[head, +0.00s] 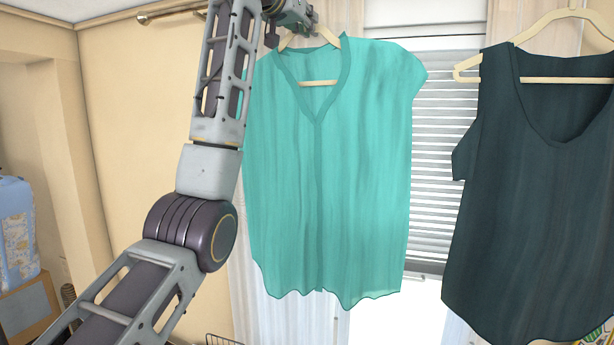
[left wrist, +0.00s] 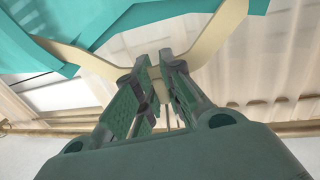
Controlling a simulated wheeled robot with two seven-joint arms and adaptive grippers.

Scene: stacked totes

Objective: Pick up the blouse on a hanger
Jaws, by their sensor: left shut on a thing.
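A teal sleeveless blouse (head: 340,180) hangs on a cream hanger (head: 319,83) in the middle of the head view. My left gripper (head: 312,27) is at the top of this hanger, near its neck. In the left wrist view my left gripper (left wrist: 158,76) is shut on the cream hanger (left wrist: 215,42), whose two arms spread to both sides above the fingers. Part of the teal blouse (left wrist: 110,25) shows at the upper left there. The hanger's hook is mostly hidden behind the gripper. My right gripper is not in view.
A dark sleeveless top (head: 540,190) hangs on another cream hanger (head: 545,80) at the right. A curtain rod (head: 170,12) runs near the ceiling. A window with blinds (head: 440,150) is behind. A blue container (head: 15,230) stands at the far left.

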